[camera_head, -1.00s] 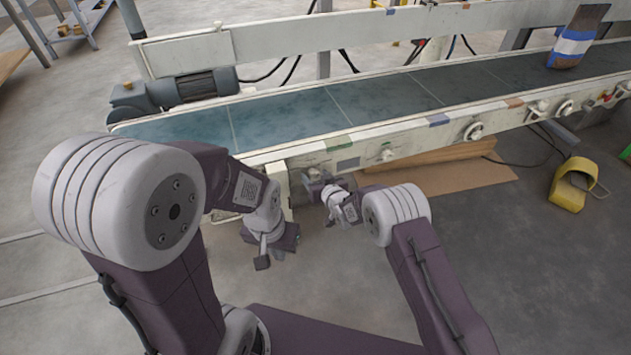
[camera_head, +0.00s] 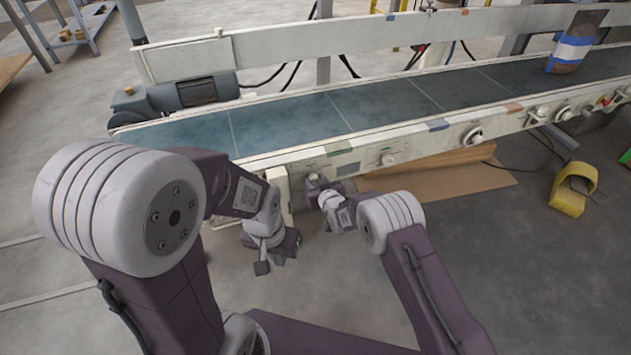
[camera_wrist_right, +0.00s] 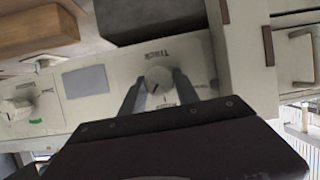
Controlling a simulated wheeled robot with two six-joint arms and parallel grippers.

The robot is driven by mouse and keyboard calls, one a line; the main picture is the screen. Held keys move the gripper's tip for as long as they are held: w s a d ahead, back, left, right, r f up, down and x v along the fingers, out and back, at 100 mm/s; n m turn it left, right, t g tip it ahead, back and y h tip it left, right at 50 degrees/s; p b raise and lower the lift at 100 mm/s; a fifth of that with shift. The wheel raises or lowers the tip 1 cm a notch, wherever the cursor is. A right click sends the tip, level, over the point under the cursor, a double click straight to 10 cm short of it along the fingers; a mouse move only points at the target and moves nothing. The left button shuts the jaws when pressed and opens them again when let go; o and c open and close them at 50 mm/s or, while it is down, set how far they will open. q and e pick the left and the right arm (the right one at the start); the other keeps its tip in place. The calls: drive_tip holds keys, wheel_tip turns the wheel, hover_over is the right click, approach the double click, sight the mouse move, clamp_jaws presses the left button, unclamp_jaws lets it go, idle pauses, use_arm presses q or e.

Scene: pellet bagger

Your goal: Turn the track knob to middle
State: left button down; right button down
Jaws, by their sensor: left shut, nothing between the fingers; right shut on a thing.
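The track knob (camera_wrist_right: 158,78) is a pale round knob with a dark pointer line, beside a printed "TRACK" label on the conveyor's side panel. In the right wrist view my right gripper (camera_wrist_right: 160,88) has one finger on each side of the knob and is shut on it. In the head view the right gripper (camera_head: 318,187) is at the lower edge of the conveyor frame, and the knob (camera_head: 313,179) shows just past it. My left gripper (camera_head: 262,266) is shut and empty, hanging lower and to the left, apart from the panel.
The conveyor belt (camera_head: 285,117) runs above the panel with a brown bag (camera_head: 576,45) at its far right. Other knobs (camera_head: 387,159) lie along the rail; one shows in the wrist view (camera_wrist_right: 17,107). Cardboard (camera_head: 450,182) and a yellow pedal (camera_head: 572,190) are on the floor.

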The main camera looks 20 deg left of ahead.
drive_tip(key=n, duration=0.1)
drive_tip(key=n+t+h+p, duration=0.1)
drive_tip(key=shift+s+a+n+h, duration=0.1)
drive_tip(key=shift+a+n+h, duration=0.05)
drive_tip(key=shift+n+h, duration=0.15)
drive_tip(key=shift+f+n+t+h, duration=0.1)
drive_tip(key=shift+n+t+h, duration=0.3)
drive_tip(key=shift+n+t, duration=0.5)
drive_tip(key=shift+n, duration=0.3)
drive_tip(key=c, duration=0.9)
unclamp_jaws()
drive_tip(key=shift+s, duration=0.1)
